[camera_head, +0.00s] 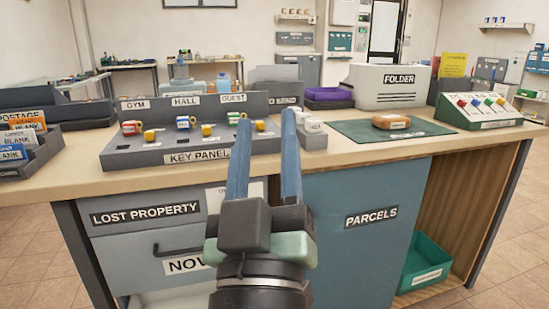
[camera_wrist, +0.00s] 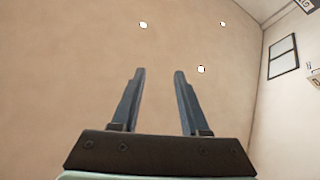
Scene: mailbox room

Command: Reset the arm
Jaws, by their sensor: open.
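My gripper (camera_head: 264,128) is in the lower middle of the head view, its two blue fingers apart and pointing up and away from me. Nothing is between the fingers. The fingers overlap the right end of the grey key panel (camera_head: 120,157) and the counter behind them in this view. In the wrist view my gripper (camera_wrist: 159,72) also shows open and empty, against a plain beige surface with small bright spots.
The counter (camera_head: 75,167) spans the view. A green bin (camera_head: 425,262) sits below right.

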